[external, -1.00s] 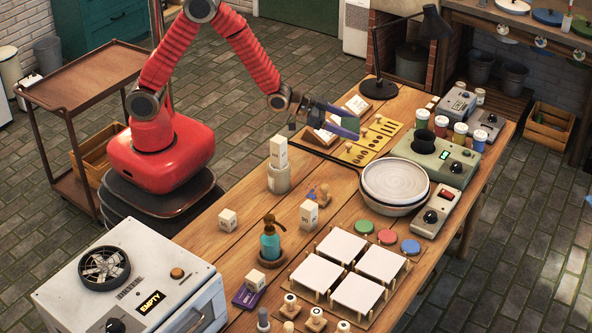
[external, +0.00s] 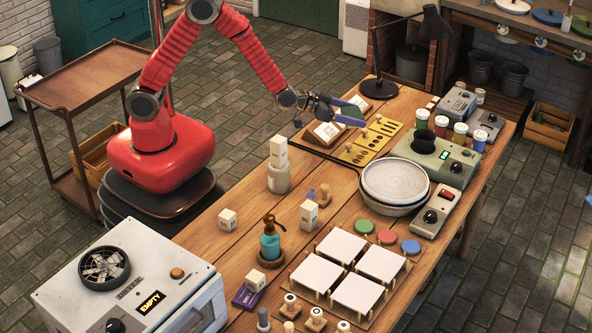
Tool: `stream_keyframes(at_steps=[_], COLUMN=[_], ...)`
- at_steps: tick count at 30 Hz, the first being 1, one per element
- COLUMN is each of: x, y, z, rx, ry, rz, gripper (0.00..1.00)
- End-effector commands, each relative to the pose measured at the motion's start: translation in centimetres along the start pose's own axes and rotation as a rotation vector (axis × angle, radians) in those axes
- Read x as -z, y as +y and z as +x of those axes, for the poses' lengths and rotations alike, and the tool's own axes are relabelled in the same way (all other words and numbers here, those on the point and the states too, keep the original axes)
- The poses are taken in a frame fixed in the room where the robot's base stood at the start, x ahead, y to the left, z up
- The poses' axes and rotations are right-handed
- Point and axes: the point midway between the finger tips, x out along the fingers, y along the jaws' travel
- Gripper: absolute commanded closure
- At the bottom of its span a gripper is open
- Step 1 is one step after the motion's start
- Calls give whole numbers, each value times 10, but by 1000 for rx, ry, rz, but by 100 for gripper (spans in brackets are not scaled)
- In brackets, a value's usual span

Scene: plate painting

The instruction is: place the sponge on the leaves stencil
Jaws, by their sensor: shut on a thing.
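My gripper (external: 350,115) is at the far end of the long wooden table, above the left edge of the yellow stencil plates (external: 357,153). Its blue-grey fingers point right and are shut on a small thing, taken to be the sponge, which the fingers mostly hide. The plates carry dark cut-out shapes and small pegs. The leaf shapes are too small to tell apart surely from the others. The gripper appears raised above the plates, not touching them.
An open book stand (external: 325,134) is close below my gripper. A black desk lamp (external: 381,87) stands behind it.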

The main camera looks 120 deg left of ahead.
Motion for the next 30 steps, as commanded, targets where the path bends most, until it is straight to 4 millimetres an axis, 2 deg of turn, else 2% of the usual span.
stream_keyframes(at_steps=[15,26,30], x=[-52,-54,-62], y=[0,0,0], z=[22,22,26], rx=[0,0,0], ry=[-3,-1,-2], rz=[1,0,0], gripper=[47,47,47])
